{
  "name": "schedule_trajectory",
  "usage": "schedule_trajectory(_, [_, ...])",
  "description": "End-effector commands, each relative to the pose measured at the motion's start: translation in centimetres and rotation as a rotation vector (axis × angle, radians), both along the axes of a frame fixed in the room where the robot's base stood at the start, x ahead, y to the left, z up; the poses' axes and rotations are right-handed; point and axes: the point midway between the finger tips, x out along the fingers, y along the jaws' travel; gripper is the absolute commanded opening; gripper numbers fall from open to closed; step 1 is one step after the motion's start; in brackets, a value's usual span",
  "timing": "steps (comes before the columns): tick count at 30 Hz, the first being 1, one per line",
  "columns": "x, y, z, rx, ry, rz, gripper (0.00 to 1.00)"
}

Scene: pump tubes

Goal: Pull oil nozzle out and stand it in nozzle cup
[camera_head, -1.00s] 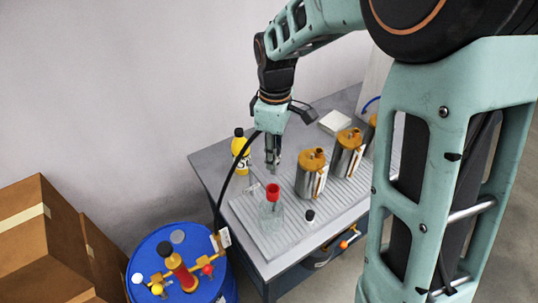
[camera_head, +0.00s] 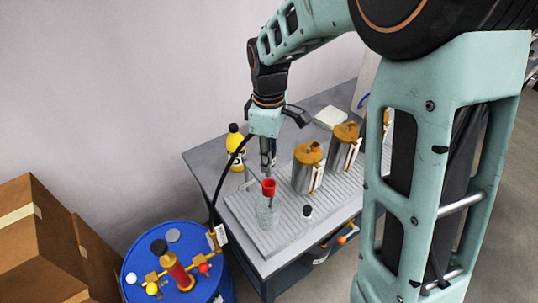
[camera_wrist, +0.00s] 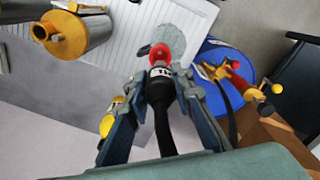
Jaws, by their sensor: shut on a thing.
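My gripper (camera_head: 267,163) is shut on the oil nozzle, whose black body (camera_wrist: 161,88) with a white-lettered band lies between the fingers in the wrist view. The nozzle's black hose (camera_head: 211,188) curves down to the blue drum. A red funnel (camera_head: 268,186) sits on a clear jar (camera_head: 268,216) right below the gripper. In the wrist view the red funnel (camera_wrist: 163,52) lies just beyond the nozzle. The nozzle's tip is hidden, so I cannot tell whether it is inside the funnel. I cannot clearly identify the nozzle cup.
The blue drum (camera_head: 205,290) carries a red and orange pump (camera_head: 176,270). Metal canisters with orange lids (camera_head: 308,172) stand right of the jar on the ribbed tray (camera_head: 290,232). A yellow bottle (camera_head: 235,150) stands behind. A small black-capped item (camera_head: 307,211) is on the tray. Cardboard boxes (camera_head: 40,245) are left.

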Motion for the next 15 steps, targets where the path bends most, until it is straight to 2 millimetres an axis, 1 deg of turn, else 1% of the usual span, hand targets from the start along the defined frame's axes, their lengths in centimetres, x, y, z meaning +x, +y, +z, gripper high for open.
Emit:
schedule_trajectory(1, [0.0, 0.0, -0.9, 0.0, 0.0, 0.0, 0.0])
schedule_trajectory(6, [0.0, 0.0, -2.2, -0.001, 0.001, 0.0, 0.0])
schedule_trajectory(10, [0.0, 0.0, -2.6, 0.0, 0.0, 0.0, 0.0])
schedule_trajectory(15, [0.0, 0.0, -2.5, 0.0, 0.0, 0.0, 0.0])
